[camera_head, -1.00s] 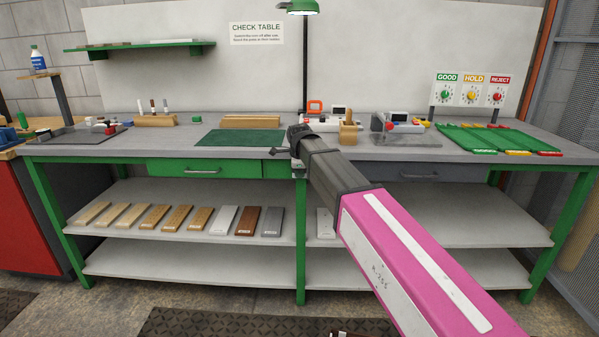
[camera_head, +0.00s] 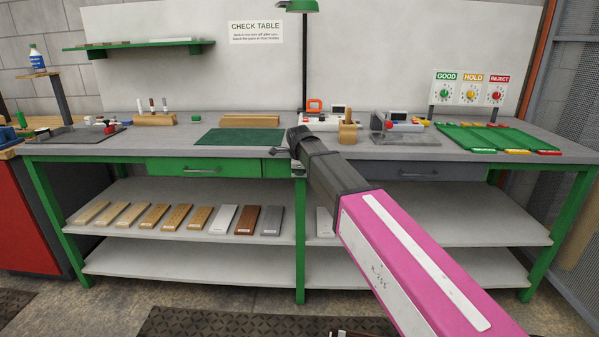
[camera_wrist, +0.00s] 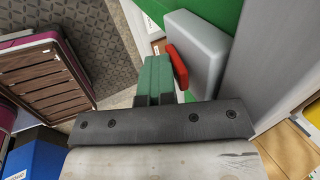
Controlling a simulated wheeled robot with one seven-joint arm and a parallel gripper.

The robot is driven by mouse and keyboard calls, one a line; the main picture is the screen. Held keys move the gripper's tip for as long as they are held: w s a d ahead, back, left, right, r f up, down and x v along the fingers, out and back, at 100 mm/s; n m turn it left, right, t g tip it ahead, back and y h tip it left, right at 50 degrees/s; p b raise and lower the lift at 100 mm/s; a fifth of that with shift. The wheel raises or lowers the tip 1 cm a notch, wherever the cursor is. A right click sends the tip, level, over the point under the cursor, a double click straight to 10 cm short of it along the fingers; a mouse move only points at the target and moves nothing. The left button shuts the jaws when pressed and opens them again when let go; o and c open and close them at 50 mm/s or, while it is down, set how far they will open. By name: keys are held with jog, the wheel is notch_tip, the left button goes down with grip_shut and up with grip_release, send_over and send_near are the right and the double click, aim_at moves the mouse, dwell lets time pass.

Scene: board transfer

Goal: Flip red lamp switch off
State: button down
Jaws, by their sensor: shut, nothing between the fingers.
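The red lamp switch (camera_wrist: 179,66) is a rocker on a pale grey box (camera_wrist: 204,48), seen in the wrist view. The box is fixed to a green surface. My gripper (camera_wrist: 157,62) has its green fingers shut and empty, right beside the red rocker; whether they touch it I cannot tell. In the head view my gripper (camera_head: 279,151) is at the front edge of the table, and my wrist and arm hide most of the switch. The green lamp (camera_head: 297,6) hangs above the table, and its underside looks unlit.
The grey table (camera_head: 170,141) carries a green mat (camera_head: 240,137), a wooden block (camera_head: 250,121) and a clear-topped device (camera_head: 405,137). Several boards lie on the shelf (camera_head: 120,231) below.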

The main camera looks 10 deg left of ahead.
jog(key=shift+w+r, duration=0.1)
jog(key=shift+a+r, duration=0.1)
jog(key=shift+r, duration=0.7)
